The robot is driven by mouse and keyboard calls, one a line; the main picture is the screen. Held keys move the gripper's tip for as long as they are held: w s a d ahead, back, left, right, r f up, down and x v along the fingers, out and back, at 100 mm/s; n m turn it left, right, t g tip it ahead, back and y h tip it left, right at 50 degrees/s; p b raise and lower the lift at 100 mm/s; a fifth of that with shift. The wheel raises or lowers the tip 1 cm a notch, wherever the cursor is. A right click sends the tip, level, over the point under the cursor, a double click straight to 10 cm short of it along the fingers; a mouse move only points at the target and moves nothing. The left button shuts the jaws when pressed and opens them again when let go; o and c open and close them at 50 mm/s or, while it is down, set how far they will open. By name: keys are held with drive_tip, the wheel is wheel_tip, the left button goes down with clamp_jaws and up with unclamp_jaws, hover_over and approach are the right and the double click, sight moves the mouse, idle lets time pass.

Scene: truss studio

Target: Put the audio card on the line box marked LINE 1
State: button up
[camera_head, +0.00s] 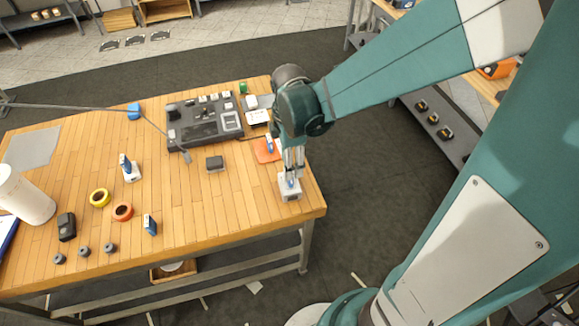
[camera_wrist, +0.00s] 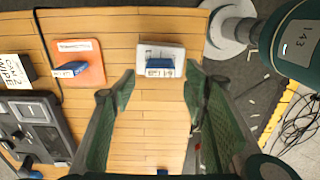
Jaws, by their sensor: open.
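My gripper (camera_head: 292,171) points down near the right end of the wooden table, over a small white box (camera_head: 290,192). In the wrist view my gripper (camera_wrist: 160,78) is open, its two green fingers apart. The white box (camera_wrist: 173,53) lies just beyond the fingertips, and a small blue card with a pale label (camera_wrist: 160,68) is on it, between the finger lines. The fingers do not appear to touch the card. The box's marking is too small to read. Another white box (camera_head: 131,174) with an upright blue card (camera_head: 125,161) stands at the table's left-middle.
An orange mat (camera_wrist: 88,50) with a blue card (camera_wrist: 70,69) lies beside the box. A dark mixer console (camera_head: 205,135) stands at the back. A blue card (camera_head: 150,225), tape rolls (camera_head: 122,211) and a white cylinder (camera_head: 25,196) are farther left. The table's right edge is close.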

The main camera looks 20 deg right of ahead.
wheel_tip(320, 180, up, 7)
idle(0.6)
drive_tip(key=shift+r, duration=0.15)
idle(0.4)
drive_tip(key=s+d+r+m+t, duration=0.2)
drive_tip(key=s+r+m, duration=0.3)
drive_tip(key=m, duration=0.4)
drive_tip(key=s+d+r+m+t, duration=0.2)
drive_tip(key=s+r+m+t, duration=0.3)
drive_tip(key=m, duration=0.4)
drive_tip(key=shift+s+d+r, duration=0.25)
drive_tip(key=shift+s+r, duration=0.1)
drive_tip(key=shift+r, duration=0.2)
